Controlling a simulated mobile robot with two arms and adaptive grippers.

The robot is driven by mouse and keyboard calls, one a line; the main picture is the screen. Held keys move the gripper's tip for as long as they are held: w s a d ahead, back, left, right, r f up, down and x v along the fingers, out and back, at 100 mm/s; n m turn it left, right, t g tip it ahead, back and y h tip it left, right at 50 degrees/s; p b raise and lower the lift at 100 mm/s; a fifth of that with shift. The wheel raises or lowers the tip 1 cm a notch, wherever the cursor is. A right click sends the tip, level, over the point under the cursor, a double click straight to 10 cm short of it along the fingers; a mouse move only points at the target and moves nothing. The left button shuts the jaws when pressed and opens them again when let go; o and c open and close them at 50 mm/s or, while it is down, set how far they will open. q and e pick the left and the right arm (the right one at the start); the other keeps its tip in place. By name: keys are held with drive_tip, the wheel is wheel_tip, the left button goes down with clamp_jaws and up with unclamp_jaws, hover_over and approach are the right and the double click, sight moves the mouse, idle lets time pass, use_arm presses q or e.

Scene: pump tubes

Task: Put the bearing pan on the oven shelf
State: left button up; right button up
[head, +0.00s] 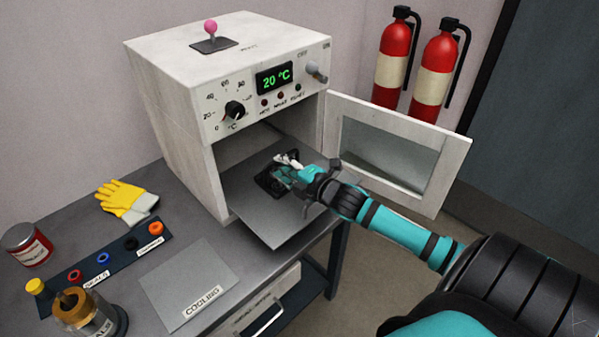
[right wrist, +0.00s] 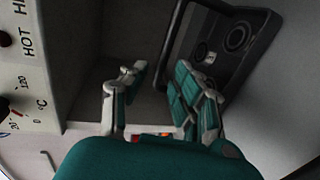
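The bearing pan (head: 266,184) is dark and lies on the oven shelf (head: 272,226), which sticks out of the oven's open front. In the right wrist view the pan (right wrist: 238,72) shows upper right, with ring-shaped bearings (right wrist: 237,38) in it. My right gripper (head: 287,163) is at the pan, partly covering it in the head view. In the right wrist view its fingers (right wrist: 162,78) stand apart, with a dark bar or rim of the pan between or just beyond them; contact cannot be told. My left gripper is not in view.
The oven (head: 165,80) reads 20 °C; its door (head: 455,160) stands open to the right, close behind my right arm. On the table are a cooling plate (head: 185,275), a seal rack (head: 105,260), yellow gloves (head: 122,198) and a red can (head: 28,245).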

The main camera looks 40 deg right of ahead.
drive_tip(key=s+r, duration=0.1)
drive_tip(key=s, duration=0.6)
drive_tip(key=shift+s+d+r, duration=0.15)
drive_tip(key=shift+d+r, duration=0.05)
drive_tip(key=shift+r, duration=0.1)
idle(0.7)
